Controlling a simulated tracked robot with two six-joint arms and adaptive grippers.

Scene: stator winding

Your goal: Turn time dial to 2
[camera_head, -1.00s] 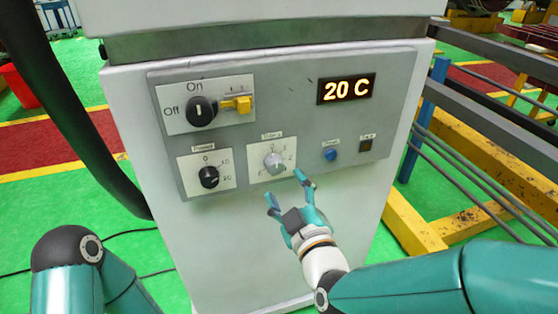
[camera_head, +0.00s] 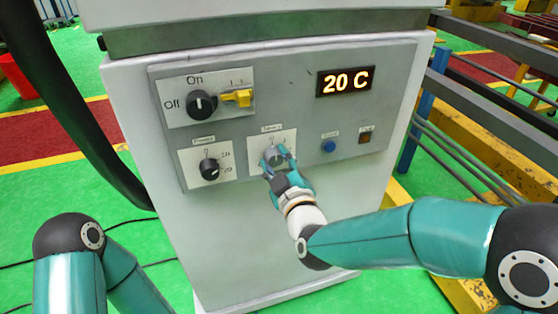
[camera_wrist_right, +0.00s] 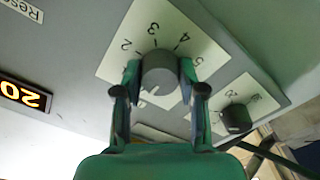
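The time dial (camera_head: 273,157) is a round grey knob on a white numbered plate (camera_head: 289,136), low on the cabinet's front panel. In the right wrist view, the dial (camera_wrist_right: 160,72) has 2, 3, 4 and 5 printed around its upper side. A white mark shows at its lower left edge, away from the 2; the lower plate is partly hidden. My right gripper (camera_head: 277,158) has one finger on each side of the dial. In the wrist view its fingertips (camera_wrist_right: 160,75) appear to press against the knob. My left gripper is out of view.
A black power knob (camera_head: 209,168) sits left of the dial, below an on/off switch (camera_head: 202,103) and yellow lever (camera_head: 238,97). A blue button (camera_head: 328,147) is to the right. The display (camera_head: 345,82) reads 20 C. Metal racks (camera_head: 480,110) stand right of the cabinet.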

